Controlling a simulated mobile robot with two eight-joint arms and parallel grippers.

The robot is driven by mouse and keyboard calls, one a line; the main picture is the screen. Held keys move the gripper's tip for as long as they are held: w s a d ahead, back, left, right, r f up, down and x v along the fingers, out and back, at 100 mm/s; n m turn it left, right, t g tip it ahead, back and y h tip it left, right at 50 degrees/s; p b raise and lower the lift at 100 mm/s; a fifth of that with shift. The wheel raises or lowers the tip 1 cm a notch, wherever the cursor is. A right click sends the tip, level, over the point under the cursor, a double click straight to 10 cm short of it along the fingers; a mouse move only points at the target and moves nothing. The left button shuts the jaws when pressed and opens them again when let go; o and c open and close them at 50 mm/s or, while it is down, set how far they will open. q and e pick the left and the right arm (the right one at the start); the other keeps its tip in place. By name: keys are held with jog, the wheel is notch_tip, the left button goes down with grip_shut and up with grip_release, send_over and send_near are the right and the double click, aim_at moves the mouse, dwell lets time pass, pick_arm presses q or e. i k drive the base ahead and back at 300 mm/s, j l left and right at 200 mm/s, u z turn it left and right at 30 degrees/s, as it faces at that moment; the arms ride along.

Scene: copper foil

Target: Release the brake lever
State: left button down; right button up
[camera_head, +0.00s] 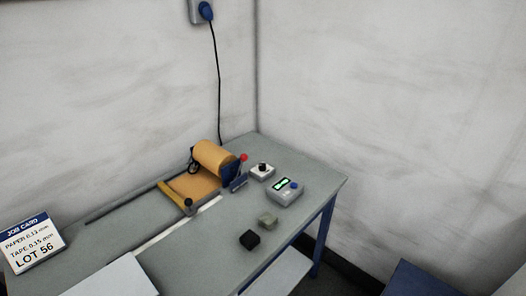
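A small lever with a red knob (243,157) stands at the right end of the roll holder, on the grey-green table. It looks like the brake lever, but its exact position is too small to tell. The copper-coloured roll (213,157) lies in a dark blue stand (234,172), with a sheet of foil (193,184) drawn out toward the front left. Neither of my grippers shows in the head view.
A cable (217,80) hangs behind.

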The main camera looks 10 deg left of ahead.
aim_at(243, 157)
jog(key=i+l, duration=0.45)
jog(key=i+j, duration=0.25)
jog(key=i, duration=0.2)
jog(key=u, duration=0.05)
